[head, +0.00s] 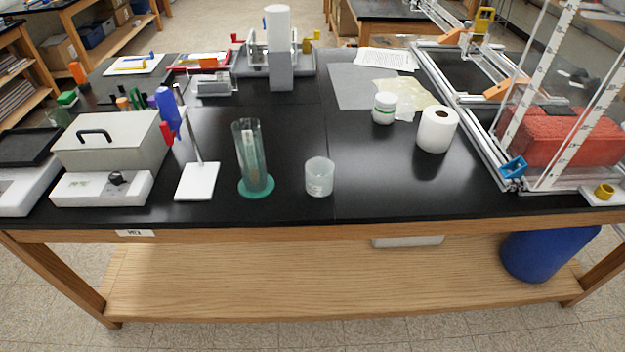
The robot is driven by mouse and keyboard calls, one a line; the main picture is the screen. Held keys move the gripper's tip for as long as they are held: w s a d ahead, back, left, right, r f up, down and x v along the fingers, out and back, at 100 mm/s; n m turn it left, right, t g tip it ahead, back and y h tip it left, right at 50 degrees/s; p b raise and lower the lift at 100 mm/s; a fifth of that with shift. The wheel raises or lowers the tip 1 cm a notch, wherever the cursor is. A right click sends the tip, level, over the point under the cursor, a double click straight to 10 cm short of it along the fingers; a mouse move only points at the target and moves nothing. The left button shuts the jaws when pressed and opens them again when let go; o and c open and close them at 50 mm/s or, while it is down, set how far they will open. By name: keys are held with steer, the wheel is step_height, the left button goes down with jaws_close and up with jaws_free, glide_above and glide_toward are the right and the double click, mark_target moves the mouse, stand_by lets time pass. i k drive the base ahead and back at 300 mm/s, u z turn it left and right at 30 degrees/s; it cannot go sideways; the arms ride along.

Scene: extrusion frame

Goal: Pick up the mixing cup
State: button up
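The mixing cup (319,178) is a small, translucent whitish cup with an open top. It stands upright on the black bench top (300,207), near the front edge and about the middle of the picture. Nothing is in front of it, and its contents cannot be made out. My gripper does not show in the head view.
A tall clear cylinder on a green base (255,187) stands just left of the cup. A white stand with a rod (197,181) is farther left. A white jar (384,108) and paper roll (437,130) stand behind right.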

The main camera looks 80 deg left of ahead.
mark_target(319, 171)
steer(key=u, duration=2.6)
steer(key=k, duration=0.5)
steer(key=u, duration=0.3)
steer(key=i, duration=0.5)
